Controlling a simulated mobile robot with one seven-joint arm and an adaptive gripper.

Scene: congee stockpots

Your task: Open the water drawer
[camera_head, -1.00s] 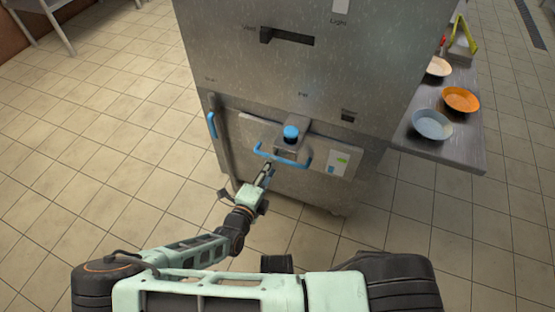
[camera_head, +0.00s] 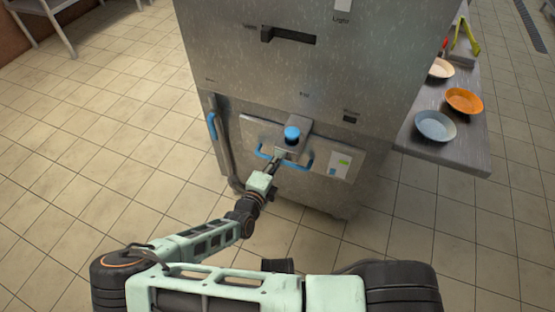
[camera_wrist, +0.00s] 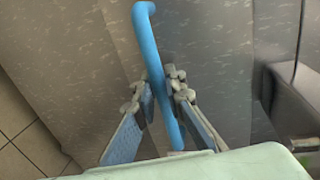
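The water drawer (camera_head: 257,138) is a grey panel low on the front of the steel machine. Its blue bar handle (camera_head: 306,164) runs across the front, under a blue round knob (camera_head: 292,133). The drawer looks closed. My gripper (camera_head: 275,162) reaches the handle left of its middle. In the wrist view, the blue handle (camera_wrist: 149,45) passes between the two fingers of my gripper (camera_wrist: 160,92), close to both. I cannot tell whether they press on it.
A second, upright blue handle (camera_head: 212,126) is at the machine's left edge, beside a vertical pipe (camera_head: 224,150). A side shelf (camera_head: 465,150) at right carries a blue bowl (camera_head: 435,126), an orange bowl (camera_head: 464,101) and a pale bowl (camera_head: 441,69).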

